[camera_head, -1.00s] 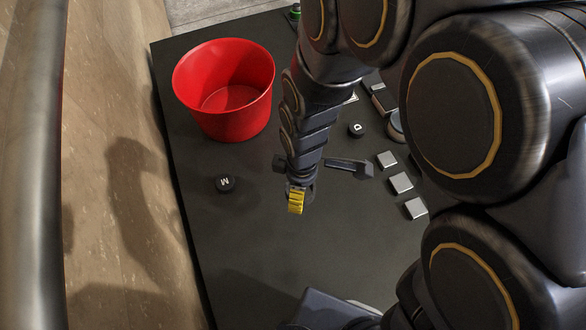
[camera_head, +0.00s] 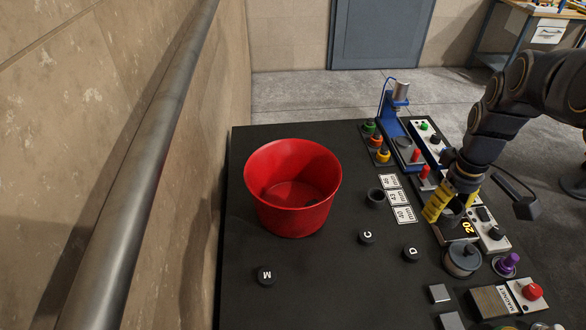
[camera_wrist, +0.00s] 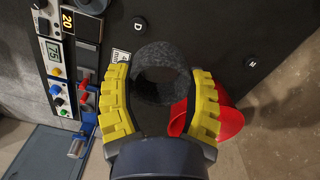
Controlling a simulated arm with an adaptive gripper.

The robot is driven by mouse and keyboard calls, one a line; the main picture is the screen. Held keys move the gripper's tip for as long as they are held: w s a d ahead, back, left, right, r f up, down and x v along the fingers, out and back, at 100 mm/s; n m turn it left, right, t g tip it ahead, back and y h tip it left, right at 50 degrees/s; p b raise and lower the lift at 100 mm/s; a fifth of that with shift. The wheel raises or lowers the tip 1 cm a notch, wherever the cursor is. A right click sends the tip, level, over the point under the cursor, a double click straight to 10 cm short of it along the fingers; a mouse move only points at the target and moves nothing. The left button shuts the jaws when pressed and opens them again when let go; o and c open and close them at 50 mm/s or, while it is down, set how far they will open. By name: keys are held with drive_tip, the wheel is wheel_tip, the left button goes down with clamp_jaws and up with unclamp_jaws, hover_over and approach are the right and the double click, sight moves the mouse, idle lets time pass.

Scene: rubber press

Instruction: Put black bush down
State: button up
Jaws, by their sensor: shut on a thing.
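My gripper (camera_head: 452,205) has yellow ribbed fingers and is shut on a black bush. In the wrist view the bush (camera_wrist: 163,72) is a dark, rough ring between the fingertips (camera_wrist: 162,98). In the head view my gripper is at the right side of the table, over or beside the row of instruments, near a display reading 20 (camera_head: 467,227). The held bush is mostly hidden by the fingers there, and I cannot tell whether it touches anything below. Another dark ring-shaped piece (camera_head: 376,198) stands on the table left of white labelled cards (camera_head: 397,198).
A red bucket (camera_head: 291,207) stands on the left of the black table (camera_head: 320,285). Black round pieces marked M (camera_head: 266,275), C (camera_head: 367,237) and D (camera_head: 411,254) lie around. A blue press (camera_head: 393,112) stands at the back. The front middle is largely clear.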

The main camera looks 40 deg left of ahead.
drive_tip(key=w+d+r+m, duration=0.3)
drive_tip(key=w+d+r, duration=0.2)
drive_tip(key=w+r, duration=0.25)
drive_tip(key=w+a+f+n, duration=0.1)
drive_tip(key=a+f+n, duration=0.25)
drive_tip(key=a, duration=0.45)
drive_tip(key=w+a+f+n, duration=0.15)
drive_tip(key=a+f, duration=0.25)
drive_tip(key=a, duration=0.4)
drive_tip(key=s+a+f+n, duration=0.3)
drive_tip(key=s+a+f, duration=0.2)
drive_tip(key=a, duration=0.3)
drive_tip(key=s+a+f+n, duration=0.4)
drive_tip(key=a+f, duration=0.1)
drive_tip(key=a, duration=0.3)
drive_tip(key=s+a+f+n, duration=0.3)
drive_tip(key=s+a+f, duration=0.2)
drive_tip(key=a, duration=0.3)
drive_tip(key=shift+n, duration=0.3)
wheel_tip(320, 180, down, 6)
drive_tip(key=shift+s, duration=0.15)
drive_tip(key=shift+f, duration=2.05)
